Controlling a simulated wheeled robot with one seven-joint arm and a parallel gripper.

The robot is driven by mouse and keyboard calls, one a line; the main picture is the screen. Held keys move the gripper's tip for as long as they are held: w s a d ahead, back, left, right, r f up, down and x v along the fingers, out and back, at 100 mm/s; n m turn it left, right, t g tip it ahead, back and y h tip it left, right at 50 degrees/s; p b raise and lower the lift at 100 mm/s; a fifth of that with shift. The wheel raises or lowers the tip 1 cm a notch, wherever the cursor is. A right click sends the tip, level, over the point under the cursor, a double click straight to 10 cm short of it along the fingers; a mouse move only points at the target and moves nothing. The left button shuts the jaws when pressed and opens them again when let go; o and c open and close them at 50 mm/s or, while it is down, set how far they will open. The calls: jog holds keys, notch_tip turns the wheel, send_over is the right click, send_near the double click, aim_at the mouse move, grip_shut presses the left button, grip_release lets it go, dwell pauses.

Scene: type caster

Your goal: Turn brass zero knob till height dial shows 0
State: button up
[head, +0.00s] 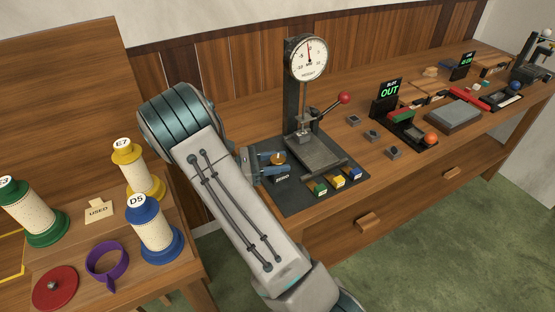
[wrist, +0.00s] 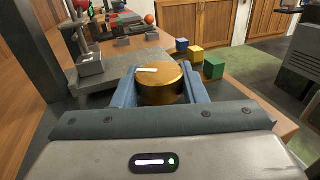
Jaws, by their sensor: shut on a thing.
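The brass zero knob (wrist: 160,82) sits between the two blue fingers of my gripper (wrist: 158,88) in the wrist view, with a white mark on its top. The fingers are shut on its sides. In the head view the knob (head: 278,158) shows beside the label "ZERO" at the left of the dark base plate, with my gripper (head: 272,160) around it. The height dial (head: 309,59) is a round white face on top of a dark column. Its red needle points nearly straight up, close to the top of the scale; the exact reading is too small to tell.
A lever with a red ball (head: 344,98) sticks out from the column. Green (head: 318,187), yellow (head: 336,180) and blue (head: 354,173) blocks stand along the plate's front edge. A sign reading "OUT" (head: 388,92) stands further right. Spools of thread stand at left, including a blue one (head: 150,222).

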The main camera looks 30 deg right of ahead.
jog(key=m+g+y, duration=0.2)
jog(key=g, duration=0.1)
jog(key=m+g+y, duration=0.1)
jog(key=m+g, duration=0.2)
jog(key=shift+g+y, duration=0.4)
jog(key=o, duration=1)
jog(key=shift+c, duration=0.2)
